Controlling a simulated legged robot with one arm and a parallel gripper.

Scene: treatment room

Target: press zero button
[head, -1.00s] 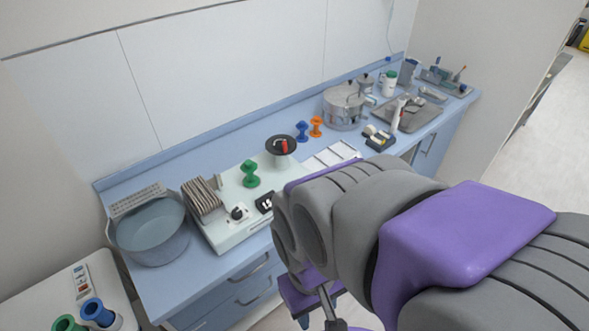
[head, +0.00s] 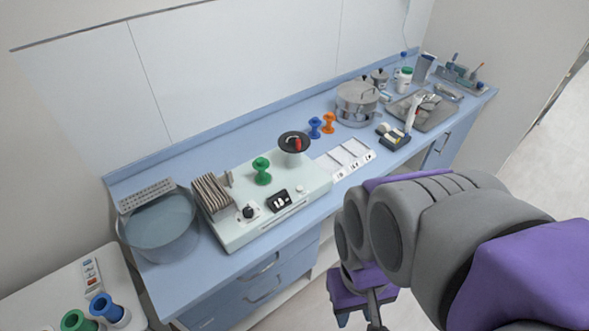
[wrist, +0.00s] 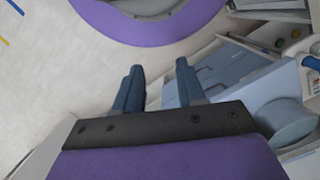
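A pale bench device (head: 262,222) stands on the blue counter in the head view. Its top carries a black knob (head: 249,212), a dark panel with white parts (head: 281,200) and a small pale round part (head: 300,188). A small white panel with coloured marks (head: 91,274) lies on the side table at lower left. No label is readable, so I cannot tell which part is the zero button. My gripper (wrist: 160,68) is open and empty in the wrist view, its two dark blue fingers apart. In the head view my arm is in front of the counter, to the right of the device.
A green spool (head: 262,171), a dark dish on a post (head: 295,143) and a stack of slats (head: 212,192) sit on the device. A clear basin (head: 158,235) stands left of it. A white tray (head: 345,160) and a steel pot (head: 357,100) are to its right.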

